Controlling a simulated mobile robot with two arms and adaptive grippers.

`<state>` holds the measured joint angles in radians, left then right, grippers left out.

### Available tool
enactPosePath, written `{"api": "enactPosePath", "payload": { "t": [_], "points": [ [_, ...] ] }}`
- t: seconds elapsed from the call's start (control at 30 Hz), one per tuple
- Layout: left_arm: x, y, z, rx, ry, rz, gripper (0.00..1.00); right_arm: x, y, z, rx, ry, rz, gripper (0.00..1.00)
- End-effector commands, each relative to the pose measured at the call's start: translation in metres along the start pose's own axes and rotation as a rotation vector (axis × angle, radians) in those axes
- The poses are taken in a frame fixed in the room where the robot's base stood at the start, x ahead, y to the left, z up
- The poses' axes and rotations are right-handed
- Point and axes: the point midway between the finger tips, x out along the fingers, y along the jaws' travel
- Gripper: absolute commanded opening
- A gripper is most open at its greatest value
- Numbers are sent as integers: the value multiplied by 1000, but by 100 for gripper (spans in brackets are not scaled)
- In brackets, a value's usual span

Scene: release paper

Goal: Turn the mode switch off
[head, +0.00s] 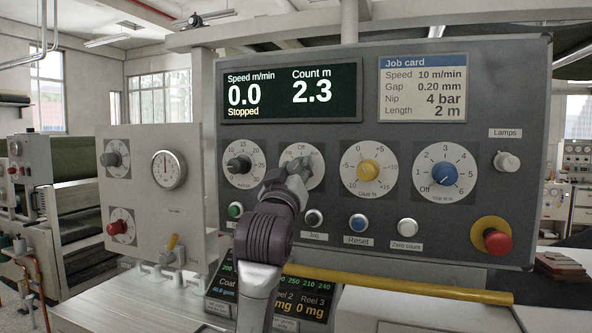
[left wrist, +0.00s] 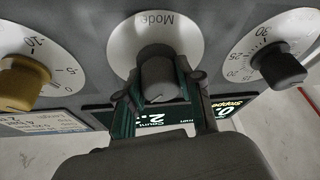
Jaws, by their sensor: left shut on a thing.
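The mode switch is a dark grey knob on a round white dial (head: 314,158) in the middle of the grey control panel (head: 450,215). "Off" is printed at the dial's top in the head view. My left gripper (head: 294,172) is at the dial and covers the knob there. In the left wrist view the mode switch knob (left wrist: 158,80) sits between the two fingers of my left gripper (left wrist: 160,92), which is shut on it. The word "Mode" shows upside down on the dial. In the head view the knob's pointer is hidden. My right gripper is out of view.
The display (head: 292,92) reads 0.0, Stopped and count 2.3. A black speed knob (head: 238,164) is left of the mode dial, a yellow knob (head: 368,170) right. Push buttons sit below. A red emergency button (head: 497,241) and a yellow bar (head: 400,286) are lower down.

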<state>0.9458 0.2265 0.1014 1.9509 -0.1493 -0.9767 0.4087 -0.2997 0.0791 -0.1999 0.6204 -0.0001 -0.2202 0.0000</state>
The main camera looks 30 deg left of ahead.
Motion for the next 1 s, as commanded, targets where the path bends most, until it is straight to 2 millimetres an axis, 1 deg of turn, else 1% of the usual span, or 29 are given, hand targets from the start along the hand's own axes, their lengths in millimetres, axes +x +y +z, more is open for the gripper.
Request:
{"api": "enactPosePath", "payload": {
  "t": [0.27,0.6,0.8,1.0],
  "points": [
    [0,2,0,-208,-2,-82,1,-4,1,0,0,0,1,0],
    [1,2,0,-456,-4,-187,1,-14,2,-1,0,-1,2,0],
    [1,1,0,-557,-3,-230,1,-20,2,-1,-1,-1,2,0],
    [0,1,0,-612,-2,-254,1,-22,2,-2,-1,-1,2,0]
  ]
}}
